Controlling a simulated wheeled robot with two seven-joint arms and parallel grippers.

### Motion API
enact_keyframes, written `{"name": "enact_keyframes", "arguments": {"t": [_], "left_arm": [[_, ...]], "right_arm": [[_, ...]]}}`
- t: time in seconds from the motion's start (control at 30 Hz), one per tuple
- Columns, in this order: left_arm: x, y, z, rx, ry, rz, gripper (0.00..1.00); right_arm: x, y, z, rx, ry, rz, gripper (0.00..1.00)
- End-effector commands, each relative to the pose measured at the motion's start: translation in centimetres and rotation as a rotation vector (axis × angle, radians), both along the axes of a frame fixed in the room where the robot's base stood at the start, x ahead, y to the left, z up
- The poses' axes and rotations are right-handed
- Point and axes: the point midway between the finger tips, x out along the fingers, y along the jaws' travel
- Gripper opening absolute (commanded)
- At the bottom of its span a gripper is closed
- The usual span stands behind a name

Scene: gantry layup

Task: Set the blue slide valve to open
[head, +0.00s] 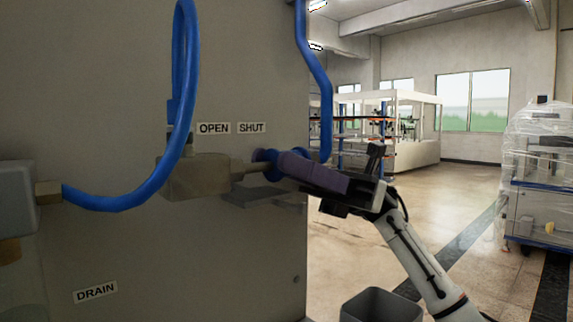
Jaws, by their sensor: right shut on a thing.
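The slide valve has a tan body (193,176) on the grey cabinet wall. A short rod (247,168) runs right from it to a blue knob (268,158). An OPEN label (213,128) and a SHUT label (251,128) sit above the valve, OPEN on the left. The knob stands out to the right, past the SHUT label. My right gripper (284,165) comes in from the right and is shut on the blue knob; its fingers hide part of it. My left gripper is not in view.
A blue hose (120,203) loops in front of the cabinet to a fitting at left. Another blue hose (324,90) hangs close behind my right gripper. A DRAIN label (96,292) is lower left. A grey bin (381,305) stands below my right arm. Open floor lies to the right.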

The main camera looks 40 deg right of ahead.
Motion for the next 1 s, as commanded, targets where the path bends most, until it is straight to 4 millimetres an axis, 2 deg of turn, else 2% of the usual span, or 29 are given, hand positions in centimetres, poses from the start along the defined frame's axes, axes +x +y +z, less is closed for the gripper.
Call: {"name": "enact_keyframes", "arguments": {"t": [0.13, 0.3, 0.57, 0.6, 0.67, 1.0], "left_arm": [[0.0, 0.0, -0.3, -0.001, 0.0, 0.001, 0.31], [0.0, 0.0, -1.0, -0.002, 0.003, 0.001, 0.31], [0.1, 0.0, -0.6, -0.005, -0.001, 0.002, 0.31], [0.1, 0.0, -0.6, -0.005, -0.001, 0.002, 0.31], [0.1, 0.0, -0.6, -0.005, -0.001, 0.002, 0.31], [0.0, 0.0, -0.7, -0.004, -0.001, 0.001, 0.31]], "right_arm": [[-0.1, 0.8, -0.1, -0.001, 0.0, 0.001, 0.0], [-0.3, 3.2, -0.2, -0.001, -0.002, 0.002, 0.0], [-0.2, 3.5, -0.1, -0.003, 0.0, 0.0, 0.0], [-0.2, 3.5, -0.1, -0.003, 0.0, 0.0, 0.35], [-0.3, 3.5, -0.1, -0.003, 0.0, 0.0, 0.44], [-0.2, 3.1, -0.2, -0.001, 0.0, -0.001, 0.44]]}}
